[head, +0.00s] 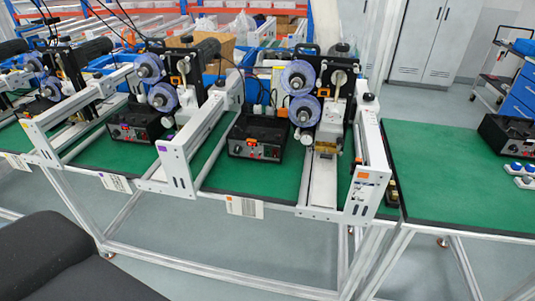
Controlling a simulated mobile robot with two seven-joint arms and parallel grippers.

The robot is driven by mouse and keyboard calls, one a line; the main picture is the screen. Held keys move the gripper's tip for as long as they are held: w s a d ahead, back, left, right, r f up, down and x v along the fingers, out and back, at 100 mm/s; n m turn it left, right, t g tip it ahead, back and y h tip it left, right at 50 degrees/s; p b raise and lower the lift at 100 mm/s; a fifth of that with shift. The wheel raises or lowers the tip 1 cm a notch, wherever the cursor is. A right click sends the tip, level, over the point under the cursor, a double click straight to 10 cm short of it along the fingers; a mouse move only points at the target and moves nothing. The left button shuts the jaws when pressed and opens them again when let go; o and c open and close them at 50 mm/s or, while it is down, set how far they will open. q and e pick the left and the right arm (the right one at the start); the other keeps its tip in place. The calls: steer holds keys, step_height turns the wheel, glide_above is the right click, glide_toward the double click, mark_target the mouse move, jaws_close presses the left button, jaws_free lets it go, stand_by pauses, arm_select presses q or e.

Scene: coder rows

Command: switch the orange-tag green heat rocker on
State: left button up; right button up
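Coding machines stand in a row on green-topped benches. Neither of my grippers is in view.
A machine with a purple tag (117,183) and its own black box (134,126) stands to the left. A green bench (450,175) at right has mostly clear top. A dark padded shape (60,260) fills the lower left.

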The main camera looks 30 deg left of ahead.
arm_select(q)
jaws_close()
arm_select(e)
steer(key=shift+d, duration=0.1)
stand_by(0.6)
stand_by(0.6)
